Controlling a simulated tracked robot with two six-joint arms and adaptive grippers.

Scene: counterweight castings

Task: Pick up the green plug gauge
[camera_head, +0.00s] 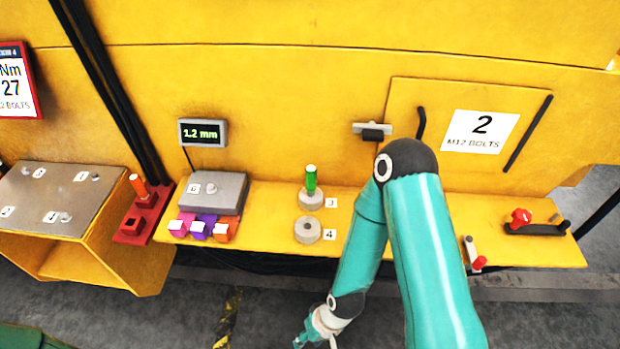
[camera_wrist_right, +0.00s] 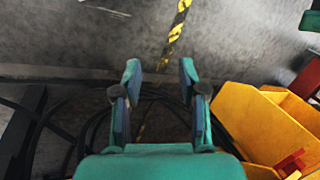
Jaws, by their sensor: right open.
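The green plug gauge (camera_head: 311,178) stands upright in the grey round casting beside label 3 (camera_head: 312,198) on the yellow ledge in the head view. My right gripper (camera_head: 318,338) is low at the bottom of the head view, below the ledge front and well away from the gauge. In the right wrist view its two fingers (camera_wrist_right: 160,88) are apart with nothing between them, over the grey floor and dark cables. The gauge does not show in the wrist view. My left gripper is not in view.
A second round casting (camera_head: 307,230) sits by label 4. Left are a grey block (camera_head: 213,190), coloured cubes (camera_head: 200,227) and a red holder (camera_head: 143,212) with an orange-handled tool. A display (camera_head: 202,132) reads 1.2 mm. A red knob (camera_head: 520,217) lies right. My right arm covers part of the ledge.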

